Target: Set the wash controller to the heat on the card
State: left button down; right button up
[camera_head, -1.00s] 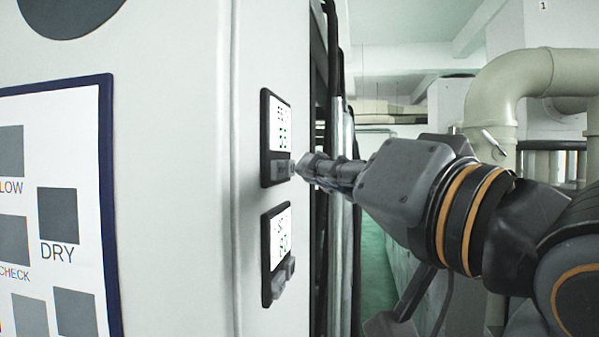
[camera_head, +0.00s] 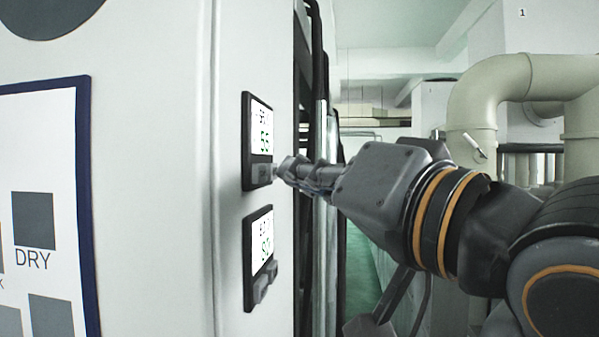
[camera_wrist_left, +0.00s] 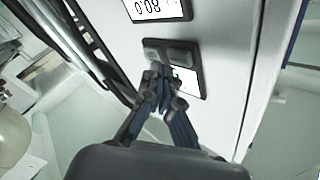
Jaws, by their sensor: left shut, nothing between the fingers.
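The upper controller (camera_head: 248,140) is a dark-framed panel on the white cabinet, with a lit screen (camera_head: 261,132) that seems to read 55. A lower controller (camera_head: 249,262) has a screen that seems to read 80 and two grey buttons under it. My left gripper (camera_head: 279,170) is shut and empty, its tips at the button row of the upper controller. In the left wrist view the shut tips (camera_wrist_left: 158,70) are at the two grey buttons (camera_wrist_left: 168,50); I cannot tell whether they press. No card with a readable heat setting shows.
The white cabinet (camera_head: 160,180) fills the left. A blue-edged board (camera_head: 88,200) with grey squares, one labelled DRY, hangs on it. Dark and metal upright pipes (camera_head: 316,90) run just behind its edge. Thick beige pipes (camera_head: 480,95) stand at the right.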

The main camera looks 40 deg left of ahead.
pick_arm(q)
jog(key=shift+s+a, duration=0.1)
jog(key=shift+a, duration=0.05)
jog(key=shift+s+a, duration=0.15)
jog(key=shift+a, duration=0.1)
jog(key=shift+s+a, duration=0.2)
jog(key=shift+a, duration=0.1)
dwell(1.0)
jog(key=shift+w+d+b, duration=0.1)
jog(key=shift+d+b, duration=0.05)
jog(key=shift+b, duration=0.15)
jog(key=shift+w+d, duration=0.3)
jog(key=shift+d, duration=0.2)
jog(key=shift+w+d, duration=0.45)
jog(key=shift+d, duration=0.25)
jog(key=shift+w+d, duration=0.4)
jog(key=shift+d, duration=0.35)
jog(key=shift+w+d, duration=0.45)
jog(key=shift+d, duration=0.25)
dwell(0.6)
